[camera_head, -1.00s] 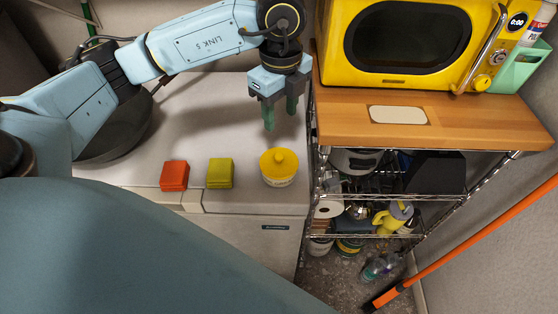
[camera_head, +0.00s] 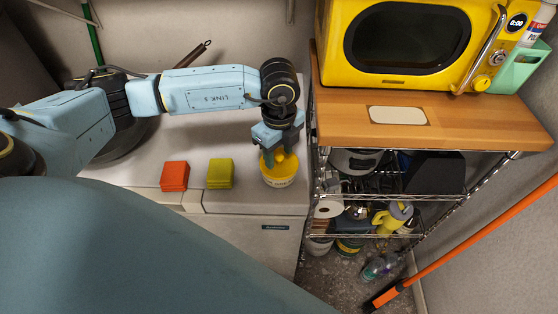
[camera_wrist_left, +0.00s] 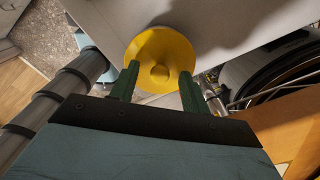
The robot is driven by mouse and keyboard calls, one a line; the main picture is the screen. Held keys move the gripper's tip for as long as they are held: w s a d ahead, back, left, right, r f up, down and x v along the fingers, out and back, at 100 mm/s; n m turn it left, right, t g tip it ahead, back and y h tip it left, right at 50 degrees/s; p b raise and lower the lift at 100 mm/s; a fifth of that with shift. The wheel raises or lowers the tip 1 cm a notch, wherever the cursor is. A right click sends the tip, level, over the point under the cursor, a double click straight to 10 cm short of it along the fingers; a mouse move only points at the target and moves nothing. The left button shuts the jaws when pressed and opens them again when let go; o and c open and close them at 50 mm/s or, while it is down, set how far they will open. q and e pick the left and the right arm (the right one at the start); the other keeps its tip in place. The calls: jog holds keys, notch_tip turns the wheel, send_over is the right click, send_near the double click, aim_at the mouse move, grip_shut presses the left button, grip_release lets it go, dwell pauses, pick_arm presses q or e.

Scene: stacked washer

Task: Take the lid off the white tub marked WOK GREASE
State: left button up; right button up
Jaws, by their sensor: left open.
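The white tub (camera_head: 280,182) stands near the front right corner of the white washer top, with its yellow lid (camera_head: 268,169) on it. Its marking cannot be read. My left gripper (camera_head: 279,160) points down at the lid, its green fingers at either side of the knob. In the left wrist view the round yellow lid (camera_wrist_left: 143,52) fills the space ahead of the fingertips (camera_wrist_left: 159,76). The knob (camera_wrist_left: 159,74) shows between the two spread fingers, with gaps at both sides. My right gripper is not in view.
Orange (camera_head: 174,176) and yellow-green (camera_head: 220,173) stacks lie left of the tub on the washer top (camera_head: 200,140). A dark pan (camera_head: 115,150) is at the back left. A wire shelf rack (camera_head: 390,190) with a wooden top and yellow microwave (camera_head: 408,40) stands close at the right.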

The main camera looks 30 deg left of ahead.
pick_arm(q)
grip_shut()
jog(key=shift+r, duration=0.1)
